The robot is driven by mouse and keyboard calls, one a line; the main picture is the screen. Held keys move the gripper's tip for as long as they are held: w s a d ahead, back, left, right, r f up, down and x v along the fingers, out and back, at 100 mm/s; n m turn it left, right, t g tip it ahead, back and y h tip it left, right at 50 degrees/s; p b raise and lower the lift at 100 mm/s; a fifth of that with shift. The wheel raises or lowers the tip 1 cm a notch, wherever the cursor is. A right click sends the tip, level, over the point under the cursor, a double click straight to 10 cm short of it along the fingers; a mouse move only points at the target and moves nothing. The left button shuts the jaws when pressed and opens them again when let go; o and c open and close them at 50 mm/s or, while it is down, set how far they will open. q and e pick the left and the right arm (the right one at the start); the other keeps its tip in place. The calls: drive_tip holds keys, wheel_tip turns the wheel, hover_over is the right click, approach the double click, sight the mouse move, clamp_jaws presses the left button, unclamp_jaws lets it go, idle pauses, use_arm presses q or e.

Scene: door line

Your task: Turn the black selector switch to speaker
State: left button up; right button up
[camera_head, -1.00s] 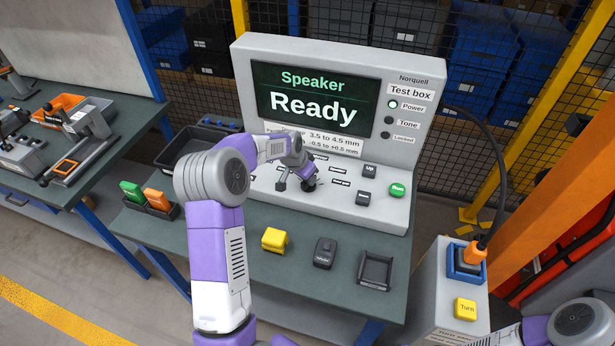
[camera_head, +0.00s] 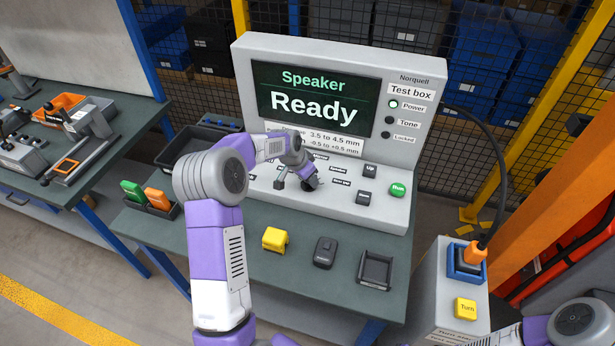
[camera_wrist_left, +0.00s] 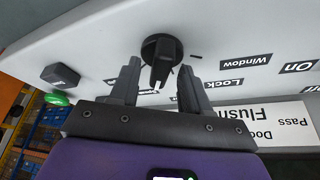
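The test box (camera_head: 235,80) stands on the bench; its screen (camera_head: 312,95) reads "Speaker" and "Ready". The black selector switch (camera_head: 307,186) is on its sloping panel, partly covered by my left gripper (camera_head: 318,177). In the left wrist view the switch (camera_wrist_left: 158,50) is a round black knob with a raised bar. My left gripper (camera_wrist_left: 157,80) is open there, with one finger to each side of the bar and a visible gap to both. The label beneath the knob is partly hidden by a finger. My right gripper is out of view.
A green Run button (camera_head: 397,190) and dark keys (camera_head: 364,198) are at the panel's right. A yellow block (camera_head: 274,239), a dark handset (camera_head: 325,252) and an empty dark holder (camera_head: 375,270) stand along the bench front. A grey pedestal with a yellow Turn button (camera_head: 465,308) is at right.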

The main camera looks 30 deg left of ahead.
use_arm(q)
drive_tip(key=v, duration=0.7)
drive_tip(key=shift+r+p, duration=0.3)
drive_tip(key=shift+p, duration=0.05)
drive_tip(key=shift+s, duration=0.1)
